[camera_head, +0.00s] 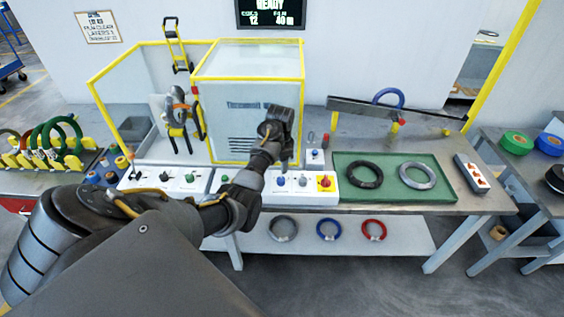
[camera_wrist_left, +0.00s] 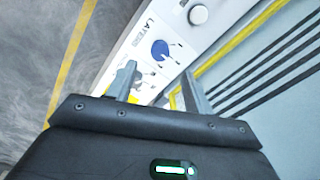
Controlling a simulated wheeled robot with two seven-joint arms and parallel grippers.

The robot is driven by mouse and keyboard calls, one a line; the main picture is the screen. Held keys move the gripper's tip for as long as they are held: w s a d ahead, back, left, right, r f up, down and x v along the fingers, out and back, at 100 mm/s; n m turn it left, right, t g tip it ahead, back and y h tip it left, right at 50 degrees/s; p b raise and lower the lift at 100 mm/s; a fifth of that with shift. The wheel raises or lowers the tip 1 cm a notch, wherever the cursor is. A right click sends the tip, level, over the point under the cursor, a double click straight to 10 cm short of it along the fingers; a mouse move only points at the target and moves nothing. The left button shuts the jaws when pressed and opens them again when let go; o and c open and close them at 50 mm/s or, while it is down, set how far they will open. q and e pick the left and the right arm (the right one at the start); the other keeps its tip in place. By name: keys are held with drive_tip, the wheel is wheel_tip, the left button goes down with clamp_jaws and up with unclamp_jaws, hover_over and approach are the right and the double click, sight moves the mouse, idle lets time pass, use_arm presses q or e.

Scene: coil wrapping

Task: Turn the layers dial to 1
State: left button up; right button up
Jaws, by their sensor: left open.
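My left gripper (camera_head: 277,122) is over the bench in front of the yellow-framed cabinet. In the left wrist view its two fingers (camera_wrist_left: 160,84) are apart with nothing between them. Beyond the fingertips lies a white panel (camera_wrist_left: 140,38) with a round blue dial (camera_wrist_left: 160,50) and small marks around it. Printed text like "LAYERS" is beside the dial. The dial and fingers look apart; its setting is too small to read. In the head view a blue knob (camera_head: 281,181) sits on the front control strip; I cannot tell whether it is the same dial. My right gripper is not in view.
A grey-white knob (camera_wrist_left: 198,14) is near the blue dial. On the strip, a red button on a yellow plate (camera_head: 325,182) is right of the blue knob. The cabinet (camera_head: 240,105) stands behind; a green tray (camera_head: 392,190) with coils lies to the right.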

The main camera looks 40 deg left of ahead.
sight(281, 179)
use_arm(q)
drive_tip(key=f, duration=0.6)
drive_tip(key=shift+w+f+p, duration=0.35)
drive_tip(key=shift+f+p, duration=0.05)
drive_tip(key=shift+f, duration=0.7)
drive_tip(key=shift+a+f, duration=0.1)
drive_tip(key=shift+f, duration=0.2)
drive_tip(key=c, duration=1)
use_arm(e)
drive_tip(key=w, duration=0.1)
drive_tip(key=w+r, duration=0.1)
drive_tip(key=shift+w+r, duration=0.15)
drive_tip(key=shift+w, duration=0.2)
